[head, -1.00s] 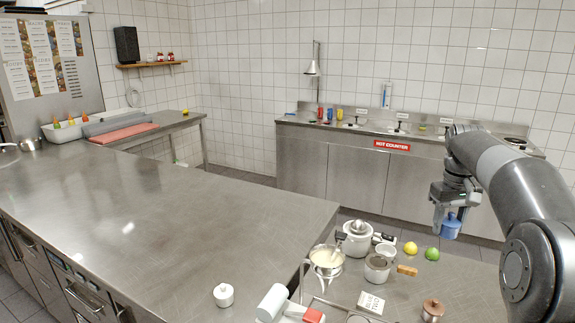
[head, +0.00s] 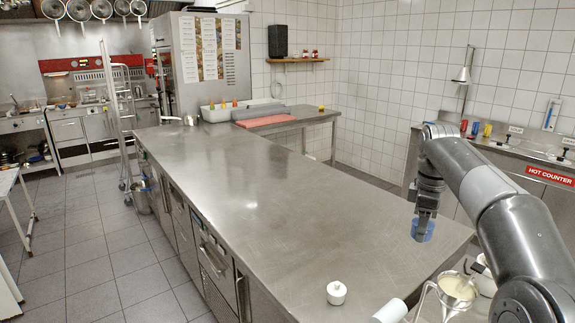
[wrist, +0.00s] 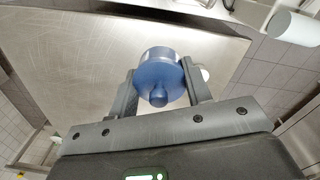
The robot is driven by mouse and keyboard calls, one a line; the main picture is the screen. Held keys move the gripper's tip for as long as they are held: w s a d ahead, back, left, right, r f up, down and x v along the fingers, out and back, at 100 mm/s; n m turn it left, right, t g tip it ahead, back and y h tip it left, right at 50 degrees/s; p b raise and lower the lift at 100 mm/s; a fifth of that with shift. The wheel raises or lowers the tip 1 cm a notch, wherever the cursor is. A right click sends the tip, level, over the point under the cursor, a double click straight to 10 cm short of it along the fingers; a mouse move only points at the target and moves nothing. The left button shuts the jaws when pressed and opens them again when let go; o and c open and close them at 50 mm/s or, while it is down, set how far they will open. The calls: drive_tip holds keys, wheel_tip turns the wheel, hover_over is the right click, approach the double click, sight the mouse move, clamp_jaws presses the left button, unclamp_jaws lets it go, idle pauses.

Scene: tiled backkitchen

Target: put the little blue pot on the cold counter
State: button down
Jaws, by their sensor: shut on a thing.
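The little blue pot (head: 422,230) hangs in my gripper (head: 426,212) over the right part of a long steel counter (head: 235,200) in the head view. In the wrist view the blue pot (wrist: 160,80), with a round knob on its lid, sits between the two fingers of my gripper (wrist: 160,88). The fingers are shut on it. The steel counter top (wrist: 75,50) shows beyond and below the pot. No label on this counter can be read. Another counter at the right wall bears a red sign reading "HOT COUNTER" (head: 550,175).
A small white lidded pot (head: 337,292) stands on the near part of the steel counter. A pan (head: 457,288) and other items stand at the lower right. A white tray (head: 222,112) and a red board (head: 265,121) lie at the far end. The counter's middle is bare.

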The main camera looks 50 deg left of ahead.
drive_tip(key=s+a+n, duration=0.6)
drive_tip(key=s+a, duration=0.4)
drive_tip(key=a, duration=0.2)
hover_over(309, 283)
wheel_tip(309, 283, down, 18)
drive_tip(key=shift+s+d+f, duration=0.1)
drive_tip(key=shift+f, duration=2)
drive_tip(key=shift+f, duration=0.1)
drive_tip(key=c, duration=0.7)
unclamp_jaws()
drive_tip(key=shift+f, duration=0.1)
wheel_tip(309, 283, up, 12)
drive_tip(key=shift+s+d+r, duration=0.1)
drive_tip(key=shift+d+r, duration=0.05)
drive_tip(key=shift+r, duration=0.05)
